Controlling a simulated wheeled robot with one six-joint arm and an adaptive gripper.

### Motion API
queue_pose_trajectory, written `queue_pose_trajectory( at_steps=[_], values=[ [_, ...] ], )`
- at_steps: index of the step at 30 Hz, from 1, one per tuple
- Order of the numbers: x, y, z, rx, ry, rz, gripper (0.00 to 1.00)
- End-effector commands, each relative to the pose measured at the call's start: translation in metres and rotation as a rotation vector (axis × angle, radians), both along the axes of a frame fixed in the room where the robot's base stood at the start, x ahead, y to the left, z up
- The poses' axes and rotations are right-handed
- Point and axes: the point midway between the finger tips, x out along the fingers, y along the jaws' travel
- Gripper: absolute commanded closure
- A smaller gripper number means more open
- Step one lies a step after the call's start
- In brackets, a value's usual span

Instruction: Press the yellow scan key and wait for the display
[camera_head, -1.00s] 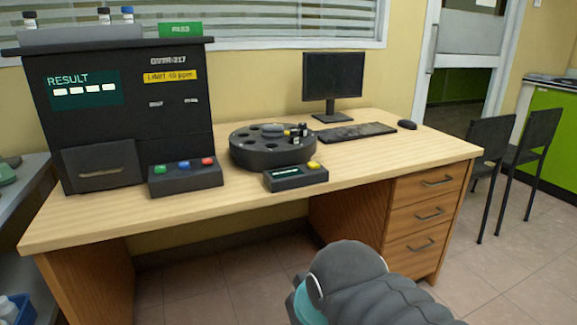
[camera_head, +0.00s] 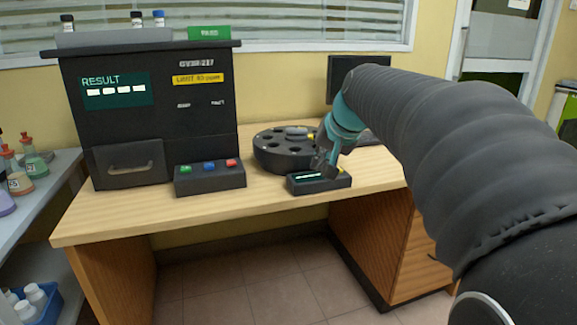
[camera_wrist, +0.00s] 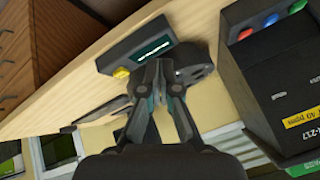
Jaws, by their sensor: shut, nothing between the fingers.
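The dark scan box (camera_head: 318,186) sits near the front edge of the wooden desk. Its small display (camera_head: 307,177) shows a short line of pale marks too small to read; the display also shows in the wrist view (camera_wrist: 153,51). The yellow scan key (camera_wrist: 121,72) is at the end of the box beside the display; in the head view only a bit of it (camera_head: 340,170) shows by my fingers. My gripper (camera_head: 328,170) is shut and empty, over the box. In the wrist view, my fingertips (camera_wrist: 160,66) appear beside the yellow key. I cannot tell whether they touch anything.
A round dark carousel (camera_head: 275,158) stands just behind the box. A button panel (camera_head: 210,180) with green, blue and red buttons is to its left, before the black analyser (camera_head: 190,130). A monitor (camera_head: 340,75) stands behind my arm. Desk between panel and box is clear.

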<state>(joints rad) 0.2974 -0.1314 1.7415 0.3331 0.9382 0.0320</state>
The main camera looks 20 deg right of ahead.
Motion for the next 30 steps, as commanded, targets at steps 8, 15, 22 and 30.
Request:
queue_pose_trajectory(
  at_steps=[8,15,22,30],
  values=[
    [0.092,-0.080,0.030,0.116,-0.079,-0.122,1.00],
    [0.116,-0.106,0.037,0.149,-0.111,-0.156,1.00],
    [0.117,-0.107,0.037,0.150,-0.112,-0.156,1.00],
    [0.116,-0.106,0.031,0.151,-0.110,-0.157,1.00]
  ],
)
